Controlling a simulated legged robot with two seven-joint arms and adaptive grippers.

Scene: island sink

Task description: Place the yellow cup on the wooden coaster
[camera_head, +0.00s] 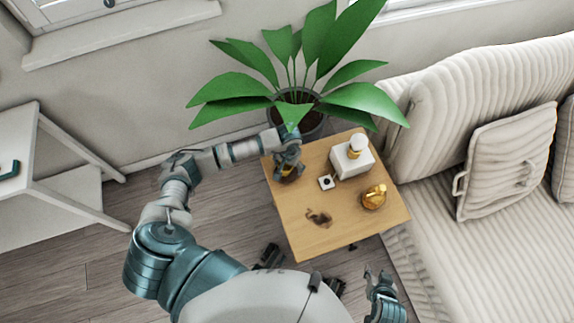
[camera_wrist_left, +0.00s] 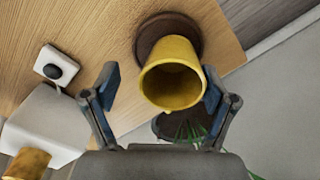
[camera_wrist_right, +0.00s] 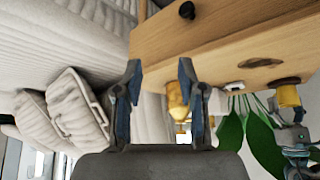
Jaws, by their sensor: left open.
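The yellow cup (camera_wrist_left: 172,85) sits between the spread fingers of my left gripper (camera_wrist_left: 162,88), nearer the right finger in the left wrist view. Its base overlaps the dark brown round wooden coaster (camera_wrist_left: 151,33). In the right wrist view the cup (camera_wrist_right: 288,97) appears to stand on the coaster (camera_wrist_right: 285,81). In the head view my left gripper (camera_head: 287,160) covers most of the cup at the table's far left corner. My right gripper (camera_wrist_right: 160,80) is open and empty, off the table's near right side.
The wooden side table (camera_head: 290,218) also holds a white box (camera_head: 352,160) with a bottle, a small white item with a black knob (camera_head: 326,182), a gold object (camera_head: 373,197) and a dark patch (camera_head: 319,218). A potted plant (camera_head: 298,112) stands behind, a sofa (camera_head: 450,240) right.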

